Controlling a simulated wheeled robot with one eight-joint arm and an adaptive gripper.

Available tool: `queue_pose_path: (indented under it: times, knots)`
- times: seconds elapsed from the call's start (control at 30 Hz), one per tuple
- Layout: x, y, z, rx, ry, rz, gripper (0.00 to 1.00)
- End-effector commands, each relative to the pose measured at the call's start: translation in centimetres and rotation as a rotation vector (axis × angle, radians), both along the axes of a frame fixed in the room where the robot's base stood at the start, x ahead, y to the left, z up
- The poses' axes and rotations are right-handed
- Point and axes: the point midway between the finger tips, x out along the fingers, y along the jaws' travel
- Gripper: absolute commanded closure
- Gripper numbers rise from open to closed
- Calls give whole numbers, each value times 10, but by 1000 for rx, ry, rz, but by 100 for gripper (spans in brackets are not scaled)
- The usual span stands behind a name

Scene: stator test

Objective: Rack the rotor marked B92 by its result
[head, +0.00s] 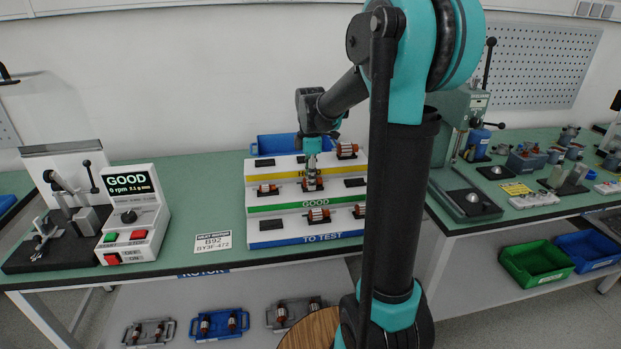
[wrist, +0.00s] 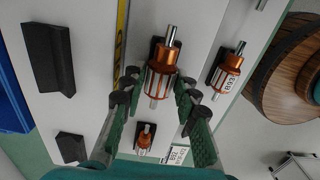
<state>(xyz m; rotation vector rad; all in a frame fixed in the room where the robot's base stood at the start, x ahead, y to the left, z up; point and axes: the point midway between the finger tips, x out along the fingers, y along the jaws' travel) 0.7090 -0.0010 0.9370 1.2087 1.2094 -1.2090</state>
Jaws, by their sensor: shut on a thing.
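My gripper (head: 312,165) points down at the middle step of the three-step rack (head: 290,208). Its fingers, seen in the wrist view (wrist: 157,98), are shut on a copper and silver rotor (wrist: 160,68), also visible in the head view (head: 312,184). That rotor lies at a black rest on the GOOD step; I cannot tell whether it touches the rest. No mark on it is readable. A white card (head: 213,242) reads B92. The tester display (head: 131,182) reads GOOD.
Other rotors sit on the top step (head: 347,150), left on the GOOD step (head: 267,189), and on the TO TEST step (head: 318,215); one there reads about B93 (wrist: 228,75). A blue bin (head: 278,145) stands behind the rack. Bench between tester and rack is mostly clear.

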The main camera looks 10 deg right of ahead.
Motion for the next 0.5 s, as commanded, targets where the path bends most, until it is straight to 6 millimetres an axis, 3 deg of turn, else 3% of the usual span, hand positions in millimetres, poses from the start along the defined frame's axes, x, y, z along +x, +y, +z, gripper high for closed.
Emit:
queue_pose_path:
  times: [0.1, 0.13, 0.3, 0.5]
  knots:
    - [0, 0, 0, 0, 0, 0, 100]
    - [0, 0, 0, 0, 0, 0, 69]
    - [0, 0, 0, 0, 0, 0, 48]
    - [0, 0, 0, 0, 0, 0, 46]
